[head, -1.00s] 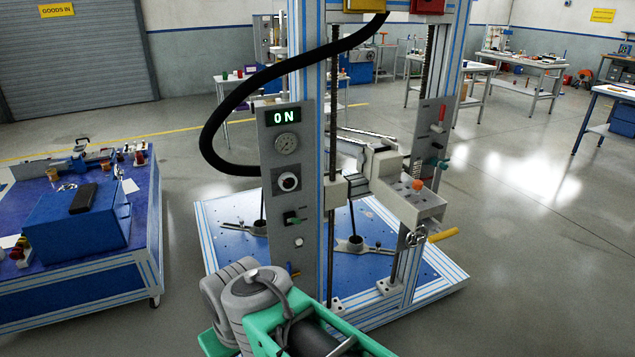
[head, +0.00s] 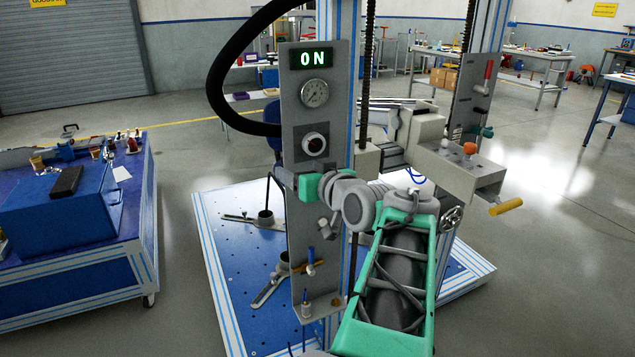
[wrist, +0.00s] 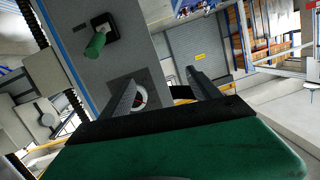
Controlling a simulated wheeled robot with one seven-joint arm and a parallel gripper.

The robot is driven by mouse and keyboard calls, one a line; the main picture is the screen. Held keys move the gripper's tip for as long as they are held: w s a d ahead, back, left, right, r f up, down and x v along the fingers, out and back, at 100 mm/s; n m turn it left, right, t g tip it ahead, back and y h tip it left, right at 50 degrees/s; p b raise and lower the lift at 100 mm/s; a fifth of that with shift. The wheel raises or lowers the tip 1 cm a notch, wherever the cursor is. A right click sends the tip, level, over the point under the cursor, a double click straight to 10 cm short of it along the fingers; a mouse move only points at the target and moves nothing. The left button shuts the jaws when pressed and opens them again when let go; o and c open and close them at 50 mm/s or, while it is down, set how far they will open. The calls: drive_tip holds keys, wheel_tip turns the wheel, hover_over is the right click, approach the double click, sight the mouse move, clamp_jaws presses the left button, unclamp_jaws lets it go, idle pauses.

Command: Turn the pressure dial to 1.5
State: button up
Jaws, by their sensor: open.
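The grey control panel (head: 295,225) stands upright on the machine frame, with a lit ON display (head: 312,58) at the top. Below the display is a round pressure gauge (head: 314,93). Under it is the pressure dial (head: 315,144), a dark knob with a pale ring; its setting is too small to read. My gripper (wrist: 160,80) is open and empty. In the wrist view the dial (wrist: 139,97) shows beside the left finger, partly covered by it, and I see no grip on it. In the head view my wrist is just below the dial.
A green-handled switch (wrist: 95,46) sticks out of the panel near the dial. A black hose (head: 222,85) loops left of the panel. A grey carriage with a yellow handle (head: 506,207) juts out to the right. A blue workbench (head: 75,270) stands left, with open floor between.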

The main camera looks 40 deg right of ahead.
drive_tip(key=t+h, duration=0.2)
approach(316, 145)
drive_tip(key=w, duration=0.1)
drive_tip(key=shift+m, duration=0.4)
drive_tip(key=x, duration=0.7)
drive_tip(key=shift+w+d+b, duration=0.3)
drive_tip(key=shift+w, duration=0.05)
drive_tip(key=shift+c, duration=0.4)
drive_tip(key=c, duration=1.3)
drive_tip(key=f+n+b, duration=0.1)
drive_tip(key=b, duration=0.2)
drive_tip(key=shift+b, duration=0.4)
drive_tip(key=shift+n+b, duration=0.7)
drive_tip(key=shift+b, duration=0.1)
drive_tip(key=shift+r+n+b, duration=0.2)
drive_tip(key=shift+n+b, duration=0.5)
drive_tip(key=shift+b, duration=0.2)
drive_tip(key=shift+r, duration=0.3)
